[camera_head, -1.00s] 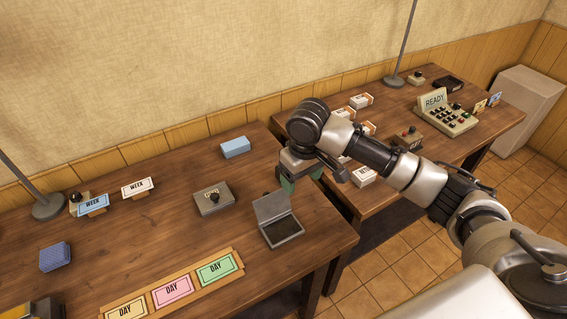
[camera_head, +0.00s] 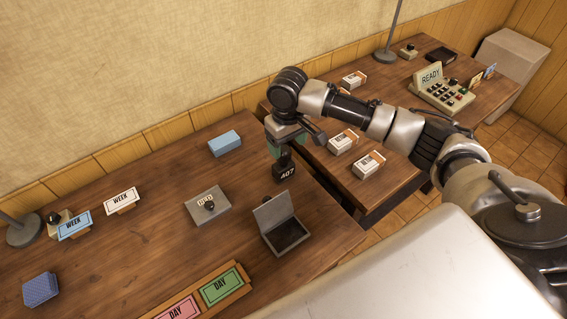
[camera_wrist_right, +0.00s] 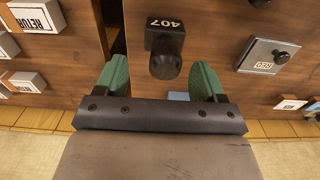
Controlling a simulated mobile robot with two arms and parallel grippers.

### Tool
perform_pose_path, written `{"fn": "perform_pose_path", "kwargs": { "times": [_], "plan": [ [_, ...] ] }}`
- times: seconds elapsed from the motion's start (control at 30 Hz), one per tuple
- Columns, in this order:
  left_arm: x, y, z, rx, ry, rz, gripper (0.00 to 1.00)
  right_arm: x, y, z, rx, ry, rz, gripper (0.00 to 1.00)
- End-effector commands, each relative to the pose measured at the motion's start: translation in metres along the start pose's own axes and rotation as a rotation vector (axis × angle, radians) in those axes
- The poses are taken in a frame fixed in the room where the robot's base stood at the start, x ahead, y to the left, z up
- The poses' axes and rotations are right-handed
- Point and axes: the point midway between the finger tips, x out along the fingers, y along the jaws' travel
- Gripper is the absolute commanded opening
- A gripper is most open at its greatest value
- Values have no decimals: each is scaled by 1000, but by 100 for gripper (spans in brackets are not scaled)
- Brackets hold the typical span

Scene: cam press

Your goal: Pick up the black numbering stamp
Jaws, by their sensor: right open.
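The black numbering stamp (camera_head: 285,172) stands on the left wooden table near its right edge, with "407" in white on its block. In the right wrist view the stamp (camera_wrist_right: 165,38) shows its black rounded knob pointing toward the gripper. My right gripper (camera_head: 277,149) is above the stamp, pointing down. Its two green fingers are open and empty, and in the right wrist view the knob appears between the fingertips (camera_wrist_right: 161,70). I cannot tell the exact height left between them. My left gripper is not in view.
An open ink pad (camera_head: 285,236) lies just in front of the stamp. A grey plate with a black knob (camera_head: 208,206) and a blue block (camera_head: 225,143) are to the left. A gap separates this table from the right table, which holds white boxes (camera_head: 343,141) and a keypad (camera_head: 444,96).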

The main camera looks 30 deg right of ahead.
Motion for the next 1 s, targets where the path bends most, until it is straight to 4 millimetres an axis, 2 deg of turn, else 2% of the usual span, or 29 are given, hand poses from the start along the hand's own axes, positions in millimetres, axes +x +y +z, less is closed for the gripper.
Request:
{"fn": "perform_pose_path", "kwargs": {
  "times": [0.23,0.4,0.67,1.0],
  "plan": [
    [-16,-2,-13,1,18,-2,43,29,-8,-3,-1,-4,0,70],
    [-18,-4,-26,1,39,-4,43,49,-7,-4,0,0,1,70],
    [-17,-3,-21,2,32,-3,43,52,-7,-4,-1,2,1,70],
    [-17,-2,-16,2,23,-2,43,52,-7,-4,-1,2,1,18]
  ]
}}
